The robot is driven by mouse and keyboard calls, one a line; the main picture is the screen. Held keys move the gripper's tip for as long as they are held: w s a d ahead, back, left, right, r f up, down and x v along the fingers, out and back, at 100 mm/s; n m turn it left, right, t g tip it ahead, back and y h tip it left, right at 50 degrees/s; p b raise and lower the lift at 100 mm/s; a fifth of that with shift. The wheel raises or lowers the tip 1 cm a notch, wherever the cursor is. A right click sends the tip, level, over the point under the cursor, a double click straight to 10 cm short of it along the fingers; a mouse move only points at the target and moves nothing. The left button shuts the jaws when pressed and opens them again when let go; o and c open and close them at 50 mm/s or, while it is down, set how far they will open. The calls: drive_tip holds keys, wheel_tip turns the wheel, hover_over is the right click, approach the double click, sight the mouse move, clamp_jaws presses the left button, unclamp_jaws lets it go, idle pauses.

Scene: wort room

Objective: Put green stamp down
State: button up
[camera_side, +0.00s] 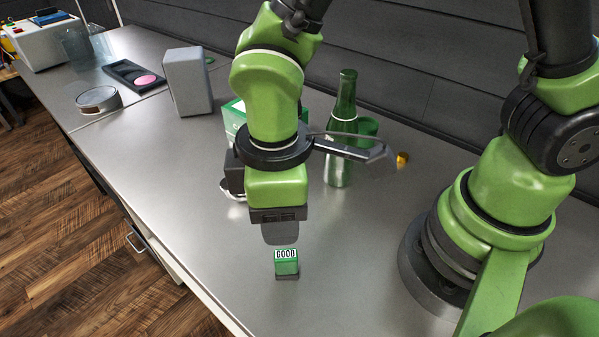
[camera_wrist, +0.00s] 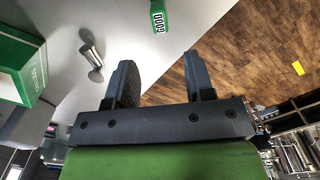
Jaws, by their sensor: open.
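The green stamp (camera_side: 287,266), with a white "GOOD" label on it and a dark base, stands upright on the metal worktop (camera_side: 215,265). My gripper (camera_side: 280,236) is just above and behind it in the side view, pointing down. In the wrist view the stamp (camera_wrist: 158,17) lies beyond the fingertips at the top, apart from them. The two dark fingers of my gripper (camera_wrist: 160,72) are spread with nothing between them.
A green bottle (camera_side: 346,100), a green cup (camera_side: 368,130) and a green-and-white box (camera_side: 234,113) stand behind my gripper. A grey block (camera_side: 188,82) and a black tray (camera_side: 125,72) with a pink item are farther left. The worktop's front edge is near the stamp.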

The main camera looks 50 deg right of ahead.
drive_tip(key=d+r+m+t+y, duration=0.25)
drive_tip(key=d+r+m, duration=0.45)
drive_tip(key=r, duration=0.4)
drive_tip(key=s+d+r+m+t, duration=0.4)
drive_tip(key=s+d+r+m, duration=0.2)
drive_tip(key=d+r, duration=0.1)
drive_tip(key=shift+d+t, duration=0.3)
drive_tip(key=shift+t, duration=0.05)
drive_tip(key=shift+h, duration=0.25)
